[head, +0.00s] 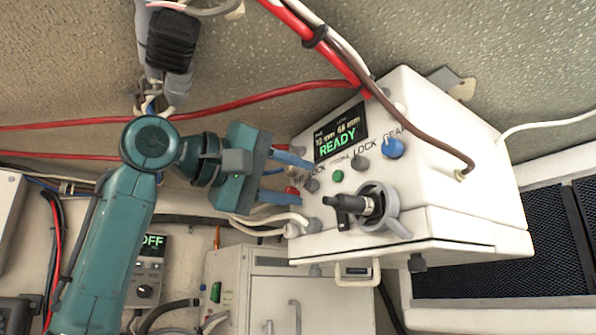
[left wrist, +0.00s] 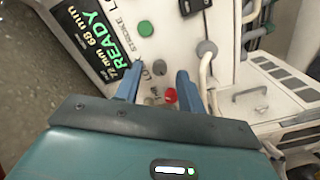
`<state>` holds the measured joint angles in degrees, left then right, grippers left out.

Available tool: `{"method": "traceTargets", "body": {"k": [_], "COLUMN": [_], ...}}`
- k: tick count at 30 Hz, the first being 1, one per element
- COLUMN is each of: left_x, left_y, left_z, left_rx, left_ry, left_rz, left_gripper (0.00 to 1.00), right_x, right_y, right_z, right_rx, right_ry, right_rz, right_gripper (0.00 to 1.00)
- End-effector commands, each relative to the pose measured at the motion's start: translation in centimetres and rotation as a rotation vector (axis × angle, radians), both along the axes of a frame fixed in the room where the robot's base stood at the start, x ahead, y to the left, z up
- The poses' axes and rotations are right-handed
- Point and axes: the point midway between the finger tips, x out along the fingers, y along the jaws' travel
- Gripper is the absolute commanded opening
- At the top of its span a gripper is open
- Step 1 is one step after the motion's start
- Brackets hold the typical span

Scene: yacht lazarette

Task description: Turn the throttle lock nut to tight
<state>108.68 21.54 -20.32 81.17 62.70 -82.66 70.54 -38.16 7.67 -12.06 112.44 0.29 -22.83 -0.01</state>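The white control box (head: 455,185) has a lit READY screen and printed LOCK and GEAR labels. A small grey knob (head: 312,184) sits by the left LOCK label, another grey knob (head: 361,164) by the right one. I cannot tell for sure which is the throttle lock nut. A black-handled lever (head: 362,206) sits in a grey ring lower on the face. My left gripper (head: 309,181) is open, its blue fingers pointing at the left LOCK area, with the left grey knob near the fingertips. In the left wrist view, the open fingers (left wrist: 157,78) show nothing held. Contact is unclear.
A blue knob (head: 391,148), a green button (head: 337,176) and a red button (head: 292,190) share the panel. Red and brown cables (head: 330,50) cross above the box. White cables (head: 265,222) enter low at the left. A white cabinet (head: 290,285) stands below.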

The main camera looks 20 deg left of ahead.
Motion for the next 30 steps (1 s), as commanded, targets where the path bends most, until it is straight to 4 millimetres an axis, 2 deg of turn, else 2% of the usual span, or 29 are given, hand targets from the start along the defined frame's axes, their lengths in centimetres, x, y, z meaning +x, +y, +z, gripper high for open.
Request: {"method": "traceTargets", "body": {"k": [5,14,28,30], "left_x": [1.0,1.12,1.08,1.08], "left_y": [-0.85,-0.91,-0.87,-0.87], "left_z": [0.01,-0.05,-0.03,-0.03], "left_rx": [0.001,0.0,0.0,0.0], "left_ry": [0.0,-0.001,-0.001,-0.001], "left_rz": [-0.001,-0.001,-0.001,-0.001], "left_gripper": [0.39,0.39,0.0,0.0], "right_x": [0.62,0.68,0.51,0.51], "right_y": [-0.06,-0.19,-0.18,-0.17], "right_z": [0.3,0.28,0.29,0.31], "right_rx": [-0.006,-0.011,-0.011,-0.011], "right_ry": [-0.007,-0.009,-0.007,-0.007], "right_rz": [0.003,0.009,0.011,0.011], "right_gripper": [0.36,0.36,0.36,0.36]}}
